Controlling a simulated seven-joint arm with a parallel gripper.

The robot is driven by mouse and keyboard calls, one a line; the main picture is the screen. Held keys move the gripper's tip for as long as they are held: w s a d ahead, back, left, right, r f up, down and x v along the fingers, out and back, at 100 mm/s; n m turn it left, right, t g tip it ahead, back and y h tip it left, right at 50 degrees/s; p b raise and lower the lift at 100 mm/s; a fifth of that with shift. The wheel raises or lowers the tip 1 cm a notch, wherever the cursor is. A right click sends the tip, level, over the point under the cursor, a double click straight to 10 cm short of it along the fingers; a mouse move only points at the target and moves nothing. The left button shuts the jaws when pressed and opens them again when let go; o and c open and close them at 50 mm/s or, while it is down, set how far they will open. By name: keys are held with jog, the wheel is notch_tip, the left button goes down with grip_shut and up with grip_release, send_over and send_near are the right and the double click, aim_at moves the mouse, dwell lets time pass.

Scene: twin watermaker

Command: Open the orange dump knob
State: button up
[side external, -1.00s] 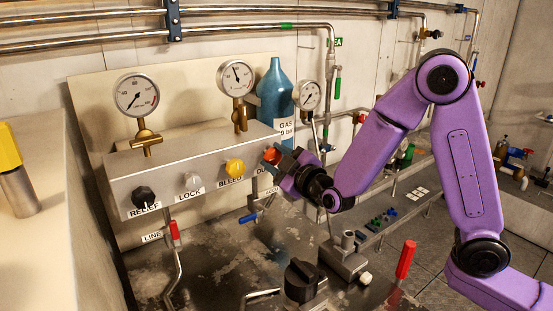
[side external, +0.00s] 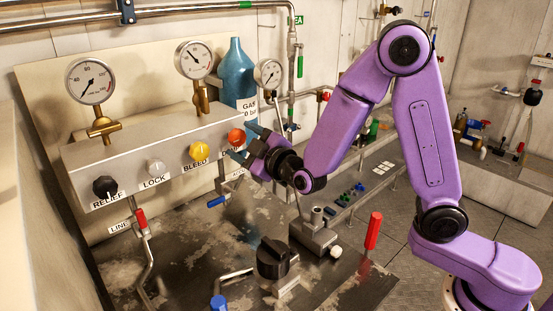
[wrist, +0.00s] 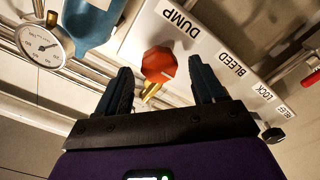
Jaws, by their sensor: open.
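The orange dump knob (side external: 237,136) is at the right end of the grey valve box (side external: 140,155), in line with the other knobs. In the wrist view it is a faceted orange knob (wrist: 158,63) with a brass stem below it, beside the DUMP label (wrist: 179,23). My gripper (side external: 246,143) is in front of the knob with its jaws open. In the wrist view its two dark blue fingers lie on either side of the knob, with a visible gap on each side. How deep the fingertips reach along the knob is hard to tell.
The yellow bleed knob (side external: 199,150), white lock knob (side external: 155,166) and black relief knob (side external: 105,186) sit to the left. A blue bottle (side external: 236,75) and a small gauge (side external: 268,73) stand behind. A blue-handled valve (side external: 217,201) hangs below the box.

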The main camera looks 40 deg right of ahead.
jog(key=s, duration=1.5)
jog(key=shift+s, duration=0.35)
dwell(0.6)
dwell(0.4)
jog(key=s+a+f+n+g+y, duration=0.1)
jog(key=s+a+f+g+y, duration=0.25)
jog(key=s+g, duration=0.3)
jog(key=s+a+f+n+g+y, duration=0.2)
jog(key=s+a+f+g+y, duration=0.1)
jog(key=s+a+g+y, duration=0.3)
jog(key=s+d+g+h, duration=0.2)
jog(key=s+d+h, duration=0.2)
jog(key=d, duration=0.5)
jog(key=s+d+g+h, duration=0.3)
jog(key=s+d+h, duration=0.1)
jog(key=d, duration=0.5)
jog(key=shift+s+f+n+h, duration=0.3)
jog(key=shift+s+h, duration=0.1)
jog(key=shift+h, duration=0.15)
